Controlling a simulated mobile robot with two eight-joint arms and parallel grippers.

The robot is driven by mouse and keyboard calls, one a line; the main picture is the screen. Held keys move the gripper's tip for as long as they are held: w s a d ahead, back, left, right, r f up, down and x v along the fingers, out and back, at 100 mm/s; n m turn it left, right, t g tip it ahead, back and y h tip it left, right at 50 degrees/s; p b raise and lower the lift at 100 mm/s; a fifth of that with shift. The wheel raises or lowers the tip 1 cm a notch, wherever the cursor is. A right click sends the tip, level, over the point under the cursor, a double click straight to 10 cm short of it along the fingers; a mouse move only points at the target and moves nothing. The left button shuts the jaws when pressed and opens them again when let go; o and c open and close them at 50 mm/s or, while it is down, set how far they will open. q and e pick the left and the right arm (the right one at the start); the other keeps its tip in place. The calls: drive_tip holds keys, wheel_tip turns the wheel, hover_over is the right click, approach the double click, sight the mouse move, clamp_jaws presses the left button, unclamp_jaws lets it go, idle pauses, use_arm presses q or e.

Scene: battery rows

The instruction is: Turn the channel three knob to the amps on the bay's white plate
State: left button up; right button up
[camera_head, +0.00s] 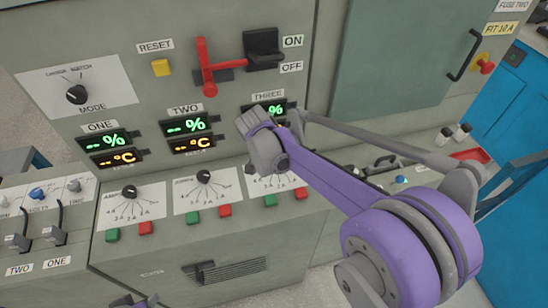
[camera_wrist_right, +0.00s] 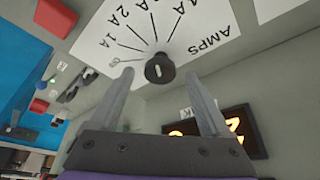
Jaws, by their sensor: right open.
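The channel three knob (camera_wrist_right: 159,68) is a black round knob with a short white mark. It sits on a white dial plate (camera_wrist_right: 95,25) lettered AMPS, with several marks including 1 A and 2 A. My right gripper (camera_wrist_right: 159,76) is open, its fingertips on either side of the knob, with gaps showing; contact is not visible. In the head view my right arm hides the knob and part of its dial plate (camera_head: 285,181). A dark part at the bottom edge may be my left gripper (camera_head: 136,301); its jaws are not clear. No amps value is readable on any white bay plate.
Knobs one (camera_head: 129,192) and two (camera_head: 204,177) sit left of my right arm. Green and red buttons (camera_head: 301,193) line the panel below the dials. A red lever (camera_head: 206,68) projects above. A white FUSE TWO label (camera_head: 514,5) and yellow FIT 10 A label (camera_head: 500,28) are at upper right.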

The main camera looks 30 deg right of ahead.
drive_tip(key=v, duration=1)
drive_tip(key=shift+p, duration=0.35)
drive_tip(key=shift+s, duration=0.1)
